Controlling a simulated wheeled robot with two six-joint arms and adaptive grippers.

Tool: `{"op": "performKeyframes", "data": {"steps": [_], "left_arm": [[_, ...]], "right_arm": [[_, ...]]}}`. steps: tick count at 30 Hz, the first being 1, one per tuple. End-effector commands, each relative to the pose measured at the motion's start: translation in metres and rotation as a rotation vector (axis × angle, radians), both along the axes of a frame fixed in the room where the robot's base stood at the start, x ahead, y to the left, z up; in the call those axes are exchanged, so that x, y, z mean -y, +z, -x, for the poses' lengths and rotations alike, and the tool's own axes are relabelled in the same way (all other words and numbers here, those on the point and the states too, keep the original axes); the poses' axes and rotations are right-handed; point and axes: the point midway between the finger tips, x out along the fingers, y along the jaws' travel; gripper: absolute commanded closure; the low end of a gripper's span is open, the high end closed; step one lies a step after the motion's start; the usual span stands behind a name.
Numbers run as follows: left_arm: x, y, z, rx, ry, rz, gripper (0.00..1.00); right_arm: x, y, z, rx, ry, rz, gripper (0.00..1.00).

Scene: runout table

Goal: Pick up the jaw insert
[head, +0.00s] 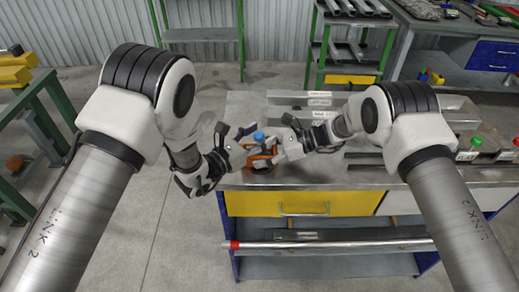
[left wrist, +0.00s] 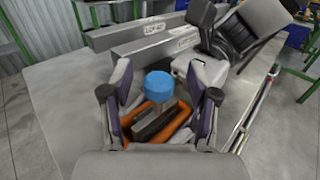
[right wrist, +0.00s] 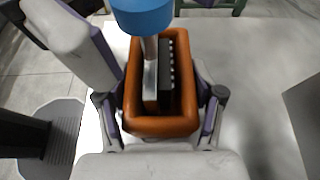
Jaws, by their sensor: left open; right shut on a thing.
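An orange open-topped bin (head: 262,161) is at the table's front left corner. In the right wrist view the bin (right wrist: 163,126) stands between my right gripper's fingers (right wrist: 163,105), which are shut on its sides. Inside is a dark block with a serrated edge (right wrist: 167,75), which looks like the jaw insert, beside a pale metal strip. A blue round-topped piece on a metal stem (right wrist: 143,15) rises from the bin and hides part of its far end. My left gripper (head: 240,152) is open; in the left wrist view its fingers are either side of the blue top (left wrist: 159,85).
Long grey labelled bars (left wrist: 130,33) lie behind the bin. Bottles with green and red caps (head: 470,149) stand at the table's right. A yellow drawer (head: 290,203) and a metal rod (head: 320,244) are below the tabletop. My arms are close together over the bin.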

Motion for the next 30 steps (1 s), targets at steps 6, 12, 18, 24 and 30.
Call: {"op": "performKeyframes", "data": {"steps": [6, 12, 18, 24, 30], "left_arm": [[0.002, -0.001, -0.003, -0.001, 0.001, 0.001, 0.40], [0.002, -0.001, -0.002, -0.001, 0.001, 0.001, 1.00], [0.002, 0.000, -0.003, 0.001, 0.001, 0.001, 1.00], [0.002, 0.007, -0.003, 0.003, 0.000, 0.001, 1.00], [0.002, 0.047, -0.003, 0.007, 0.000, 0.000, 1.00]], "right_arm": [[0.000, -0.005, 0.002, -0.006, 0.002, 0.004, 0.73], [0.000, -0.004, 0.002, -0.006, 0.001, 0.004, 0.73], [0.000, -0.004, 0.002, -0.006, 0.001, 0.004, 0.73], [0.000, -0.004, 0.002, -0.005, 0.001, 0.004, 0.73], [0.000, -0.004, 0.002, -0.004, 0.000, 0.004, 0.73]]}}
